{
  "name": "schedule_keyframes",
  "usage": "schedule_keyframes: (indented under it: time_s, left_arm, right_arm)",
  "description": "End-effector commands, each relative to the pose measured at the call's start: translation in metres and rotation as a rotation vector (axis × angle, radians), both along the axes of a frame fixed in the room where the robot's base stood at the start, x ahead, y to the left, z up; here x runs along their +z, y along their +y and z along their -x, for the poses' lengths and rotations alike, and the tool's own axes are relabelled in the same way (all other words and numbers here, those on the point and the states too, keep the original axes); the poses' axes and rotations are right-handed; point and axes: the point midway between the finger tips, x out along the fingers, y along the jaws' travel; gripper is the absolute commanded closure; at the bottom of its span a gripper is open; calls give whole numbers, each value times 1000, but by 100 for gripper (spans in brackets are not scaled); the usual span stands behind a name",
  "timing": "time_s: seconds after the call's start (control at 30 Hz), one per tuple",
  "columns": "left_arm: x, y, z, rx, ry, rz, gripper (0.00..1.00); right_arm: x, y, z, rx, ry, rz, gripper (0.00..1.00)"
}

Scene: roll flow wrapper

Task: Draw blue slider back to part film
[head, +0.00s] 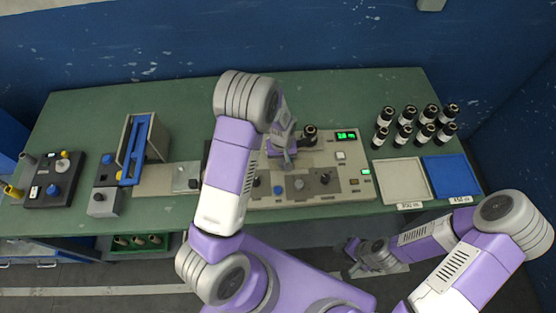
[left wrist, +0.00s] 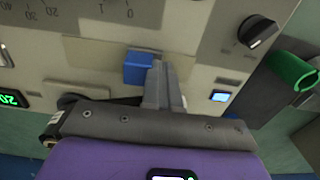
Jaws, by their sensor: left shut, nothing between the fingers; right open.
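The blue slider, seen as a blue block (left wrist: 138,68), sits on the light panel below a 0-to-40 scale in the left wrist view. My left gripper (left wrist: 157,72) is shut and empty, its fingertips right beside the block; I cannot tell whether they touch it. In the head view my left gripper (head: 290,162) is low over the beige console (head: 350,196), and my forearm hides part of that console. My right gripper (head: 352,257) is open and empty, off the front of the table. The film cannot be made out.
A black knob (left wrist: 258,32) and a green part (left wrist: 288,70) lie right of my left fingers. A blue-framed unit (head: 135,148) and dark control box (head: 52,180) stand left. Several dark bottles (head: 404,132), a white tray (head: 402,182) and a blue tray (head: 450,176) stand right.

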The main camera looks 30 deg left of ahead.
Motion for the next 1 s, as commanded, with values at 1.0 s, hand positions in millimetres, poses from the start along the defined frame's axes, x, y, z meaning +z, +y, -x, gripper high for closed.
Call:
schedule_keyframes:
  time_s: [1.0]
  left_arm:
    - [0, -53, -33, -3, -1, 0, 100]
  right_arm:
    - [-4, 0, 0, 0, 0, 0, 57]
